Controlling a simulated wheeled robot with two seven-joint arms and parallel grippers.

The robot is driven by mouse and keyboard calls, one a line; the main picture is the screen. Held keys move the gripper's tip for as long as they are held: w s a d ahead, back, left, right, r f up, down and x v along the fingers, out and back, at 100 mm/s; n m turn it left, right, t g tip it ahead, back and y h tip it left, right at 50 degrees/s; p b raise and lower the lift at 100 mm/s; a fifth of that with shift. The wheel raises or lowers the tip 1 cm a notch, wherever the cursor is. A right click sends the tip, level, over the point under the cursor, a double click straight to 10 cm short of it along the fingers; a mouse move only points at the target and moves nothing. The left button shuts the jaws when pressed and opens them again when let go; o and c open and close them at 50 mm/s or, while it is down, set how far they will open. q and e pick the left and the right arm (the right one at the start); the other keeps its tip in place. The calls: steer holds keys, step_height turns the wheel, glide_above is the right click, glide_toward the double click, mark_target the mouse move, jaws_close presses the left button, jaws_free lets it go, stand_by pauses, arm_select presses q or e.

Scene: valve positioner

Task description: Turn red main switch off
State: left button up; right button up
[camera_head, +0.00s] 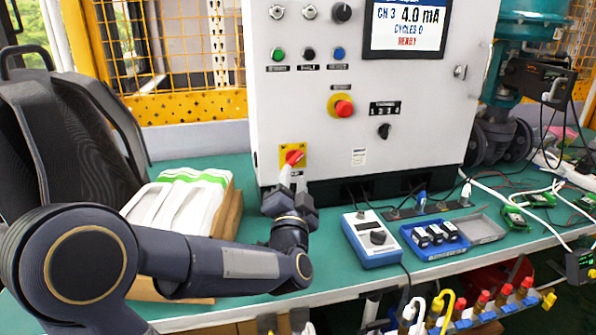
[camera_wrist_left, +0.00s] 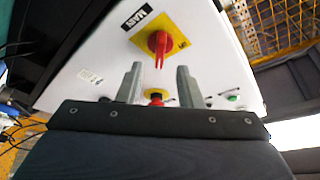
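The red main switch (camera_head: 293,157) sits on a yellow plate low on the left of the white cabinet front. In the left wrist view the red handle (camera_wrist_left: 161,50) and its yellow plate show beside a MAIN label, just beyond the fingertips. My left gripper (camera_head: 294,179) is just below and in front of the switch in the head view. In the left wrist view my left gripper (camera_wrist_left: 159,75) is open, with its two grey fingers apart and nothing held. The fingers appear lined up on either side of the handle, apart from it. My right gripper is not in view.
A red emergency stop (camera_head: 344,107) on yellow is up and right of the switch. A blue-white tester (camera_head: 371,240) and a blue tray (camera_head: 433,238) stand on the green bench. White-green packages (camera_head: 180,204) lie left of the cabinet, behind my left arm.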

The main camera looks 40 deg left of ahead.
mark_target(296, 163)
arm_select(q)
steer(key=x, duration=0.5)
steer(key=shift+w, duration=0.1)
jaws_close()
